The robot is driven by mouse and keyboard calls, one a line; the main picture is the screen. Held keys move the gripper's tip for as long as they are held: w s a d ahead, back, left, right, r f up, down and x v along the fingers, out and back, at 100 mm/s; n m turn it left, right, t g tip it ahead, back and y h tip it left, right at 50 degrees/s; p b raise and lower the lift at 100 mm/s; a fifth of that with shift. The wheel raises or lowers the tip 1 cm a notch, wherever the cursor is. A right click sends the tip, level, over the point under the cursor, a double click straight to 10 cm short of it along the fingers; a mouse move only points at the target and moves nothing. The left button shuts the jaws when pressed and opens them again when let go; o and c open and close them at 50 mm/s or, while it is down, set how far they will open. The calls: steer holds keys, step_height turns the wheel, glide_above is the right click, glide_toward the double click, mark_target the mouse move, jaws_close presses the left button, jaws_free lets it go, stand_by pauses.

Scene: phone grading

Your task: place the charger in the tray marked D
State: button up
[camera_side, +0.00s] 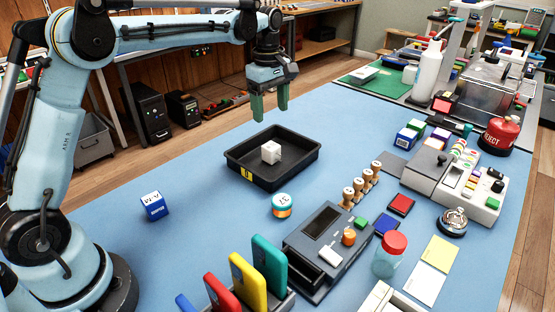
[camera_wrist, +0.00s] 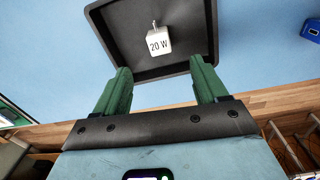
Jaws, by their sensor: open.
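The charger (camera_side: 271,152) is a small white block lying inside a black tray (camera_side: 298,181). In the wrist view the charger (camera_wrist: 159,41) shows the print "20 W" and lies on the tray floor, apart from the tray walls. The tray has a yellow label on its front wall, and its letter is too small to read surely. My gripper (camera_side: 270,110) has green fingers and hangs above the tray's far edge. In the wrist view my gripper (camera_wrist: 160,85) is open and empty, with the charger beyond the fingertips and touching neither finger.
A blue block (camera_side: 154,206) stands left of the tray. A round teal and orange tin (camera_side: 282,205) stands in front of it. A grey device (camera_side: 325,240), a row of stamps (camera_side: 360,187) and upright coloured phones (camera_side: 245,280) stand nearby. The mat left of the tray is mostly clear.

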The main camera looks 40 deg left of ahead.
steer(key=s+d+r+m+t, duration=0.3)
steer(key=s+r+m, duration=0.1)
steer(key=s+m, duration=0.6)
steer(key=s+d+f+m+t, duration=0.1)
steer(key=s+f+m+t, duration=0.1)
steer(key=s, duration=0.3)
steer(key=s+d+f+m+t, duration=0.1)
steer(key=s+f+m, duration=0.2)
steer(key=s+m, duration=0.2)
steer(key=shift+s+t, duration=0.4)
steer(key=shift+s, duration=0.2)
